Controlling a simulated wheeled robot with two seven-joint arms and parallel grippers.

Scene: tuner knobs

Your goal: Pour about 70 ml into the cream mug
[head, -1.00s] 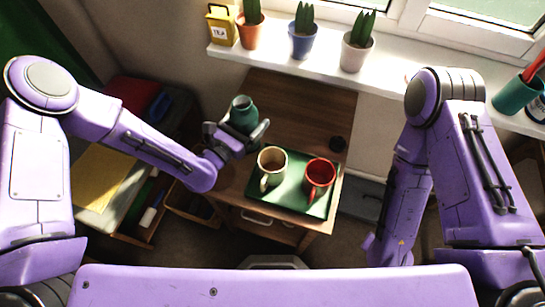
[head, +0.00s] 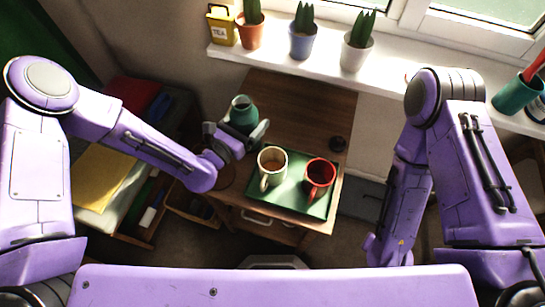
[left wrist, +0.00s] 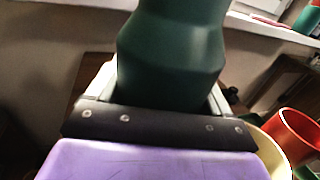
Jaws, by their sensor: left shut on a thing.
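A dark green bottle-like vessel (head: 243,112) stands upright in my left gripper (head: 240,134), which is shut on its body. The vessel also fills the middle of the left wrist view (left wrist: 172,55). The cream mug (head: 272,166) is on a green tray (head: 298,203), just right of and nearer than the gripper. Brown liquid shows inside it; the amount is hard to tell. Its rim shows in the left wrist view (left wrist: 272,150). A red mug (head: 319,176) with dark contents stands to its right. My right arm is folded at the right; its gripper cannot be made out.
The tray lies on a small wooden table (head: 300,105). A windowsill (head: 290,55) behind holds several potted cacti and a yellow tea tin (head: 222,25). The table's back part is clear.

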